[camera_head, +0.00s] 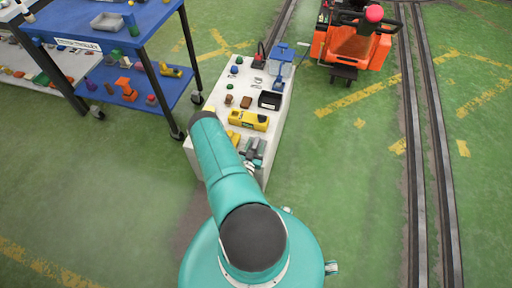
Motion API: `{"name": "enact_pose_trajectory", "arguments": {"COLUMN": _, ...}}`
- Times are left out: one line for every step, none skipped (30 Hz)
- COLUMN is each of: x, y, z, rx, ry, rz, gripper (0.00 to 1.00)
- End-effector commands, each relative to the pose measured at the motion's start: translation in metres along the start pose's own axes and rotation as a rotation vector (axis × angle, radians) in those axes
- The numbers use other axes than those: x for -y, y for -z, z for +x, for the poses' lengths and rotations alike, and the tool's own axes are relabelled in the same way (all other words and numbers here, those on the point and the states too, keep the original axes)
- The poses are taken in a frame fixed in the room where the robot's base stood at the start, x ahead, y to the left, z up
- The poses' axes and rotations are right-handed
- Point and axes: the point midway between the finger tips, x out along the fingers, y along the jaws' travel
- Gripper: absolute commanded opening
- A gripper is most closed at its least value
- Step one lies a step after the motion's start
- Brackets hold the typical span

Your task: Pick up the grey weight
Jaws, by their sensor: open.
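A white bench (222,100) stands ahead with several small items on top. Small grey pieces (258,83) lie near its far middle, but they are too small to tell whether one is the grey weight. My teal arm covers the bench's near left part and may hide things there. My gripper (256,149) seems to show as a dark two-pronged shape just right of the arm, over the near end of the bench. Its jaws are apart, and I see nothing held between them.
A yellow tool (248,121), a black bin (270,100) and a blue device (282,66) occupy the bench. A blue shelf cart (70,22) stands at the left. An orange vehicle (350,44) stands at the back right. Rails (426,150) run along the right; green floor between is clear.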

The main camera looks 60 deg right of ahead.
Motion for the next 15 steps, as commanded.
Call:
{"name": "enact_pose_trajectory", "arguments": {"x": 0.0, "y": 0.0, "z": 0.008, "rx": 0.0, "ry": -0.001, "rz": 0.002, "gripper": 0.47}}
{"name": "enact_pose_trajectory", "arguments": {"x": 0.0, "y": 0.0, "z": 0.011, "rx": 0.0, "ry": 0.0, "rz": 0.002, "gripper": 0.47}}
{"name": "enact_pose_trajectory", "arguments": {"x": 0.0, "y": 0.0, "z": 0.015, "rx": 0.0, "ry": 0.0, "rz": 0.002, "gripper": 0.47}}
{"name": "enact_pose_trajectory", "arguments": {"x": 0.0, "y": 0.0, "z": 0.017, "rx": 0.0, "ry": 0.0, "rz": 0.002, "gripper": 0.47}}
{"name": "enact_pose_trajectory", "arguments": {"x": 0.0, "y": 0.0, "z": 0.018, "rx": 0.001, "ry": 0.0, "rz": 0.001, "gripper": 0.47}}
{"name": "enact_pose_trajectory", "arguments": {"x": 0.0, "y": 0.0, "z": 0.019, "rx": 0.001, "ry": 0.0, "rz": 0.001, "gripper": 0.47}}
{"name": "enact_pose_trajectory", "arguments": {"x": 0.0, "y": 0.0, "z": 0.019, "rx": 0.001, "ry": 0.0, "rz": 0.001, "gripper": 0.47}}
{"name": "enact_pose_trajectory", "arguments": {"x": 0.0, "y": 0.0, "z": 0.019, "rx": 0.001, "ry": 0.0, "rz": 0.001, "gripper": 0.47}}
{"name": "enact_pose_trajectory", "arguments": {"x": 0.0, "y": 0.0, "z": 0.019, "rx": 0.001, "ry": 0.0, "rz": 0.001, "gripper": 0.47}}
{"name": "enact_pose_trajectory", "arguments": {"x": 0.0, "y": 0.0, "z": 0.019, "rx": 0.001, "ry": 0.0, "rz": 0.001, "gripper": 0.47}}
{"name": "enact_pose_trajectory", "arguments": {"x": 0.0, "y": 0.0, "z": 0.019, "rx": 0.001, "ry": 0.0, "rz": 0.001, "gripper": 0.47}}
{"name": "enact_pose_trajectory", "arguments": {"x": 0.0, "y": 0.0, "z": 0.019, "rx": 0.001, "ry": 0.0, "rz": 0.001, "gripper": 0.43}}
{"name": "enact_pose_trajectory", "arguments": {"x": 0.0, "y": 0.0, "z": 0.019, "rx": 0.001, "ry": 0.0, "rz": 0.0, "gripper": 0.37}}
{"name": "enact_pose_trajectory", "arguments": {"x": 0.0, "y": 0.0, "z": 0.019, "rx": 0.001, "ry": 0.001, "rz": 0.001, "gripper": 0.32}}
{"name": "enact_pose_trajectory", "arguments": {"x": 0.0, "y": 0.0, "z": 0.019, "rx": 0.001, "ry": 0.001, "rz": 0.001, "gripper": 0.24}}
